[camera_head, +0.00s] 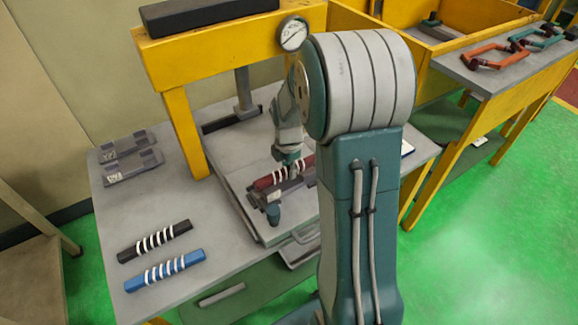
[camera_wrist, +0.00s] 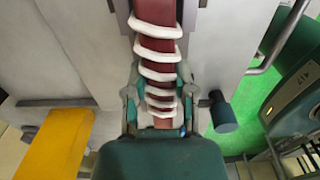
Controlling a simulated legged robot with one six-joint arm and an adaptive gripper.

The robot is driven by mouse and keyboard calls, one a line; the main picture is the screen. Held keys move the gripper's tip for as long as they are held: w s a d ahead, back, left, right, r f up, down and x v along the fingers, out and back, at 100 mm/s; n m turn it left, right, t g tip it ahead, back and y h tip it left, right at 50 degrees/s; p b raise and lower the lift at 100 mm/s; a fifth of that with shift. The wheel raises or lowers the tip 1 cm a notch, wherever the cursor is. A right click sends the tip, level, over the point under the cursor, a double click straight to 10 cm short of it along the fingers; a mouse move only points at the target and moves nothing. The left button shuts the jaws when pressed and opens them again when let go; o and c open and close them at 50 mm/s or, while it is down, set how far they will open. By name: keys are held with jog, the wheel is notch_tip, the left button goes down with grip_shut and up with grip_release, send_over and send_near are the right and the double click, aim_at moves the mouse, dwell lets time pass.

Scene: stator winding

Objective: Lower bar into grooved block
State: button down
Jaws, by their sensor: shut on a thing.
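A dark red bar (camera_head: 266,181) wound with white rings is in my gripper (camera_head: 291,168), under the yellow press frame. In the wrist view the red bar (camera_wrist: 154,47) runs from the top edge down between the two teal fingers of my gripper (camera_wrist: 157,92), which are shut on it. A grey grooved block (camera_head: 272,196) with a pale tag lies directly beneath the bar on the press plate. The bar looks roughly level. My arm and fingers hide part of bar and block, so I cannot tell whether the bar touches the groove.
A black bar (camera_head: 153,241) and a blue bar (camera_head: 163,271), both with white rings, lie on the grey table (camera_head: 205,222) at front left. Two grey blocks (camera_head: 133,168) lie behind them. The yellow press frame (camera_head: 185,120) stands close by. A dark blue knob (camera_wrist: 222,112) is right of my gripper.

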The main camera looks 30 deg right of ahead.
jog(key=shift+f, duration=0.1)
jog(key=shift+a+f, duration=0.2)
jog(key=shift+f, duration=0.55)
dwell(0.3)
jog(key=shift+c, duration=1.8)
grip_release()
jog(key=o, duration=0.4)
jog(key=shift+c, duration=0.2)
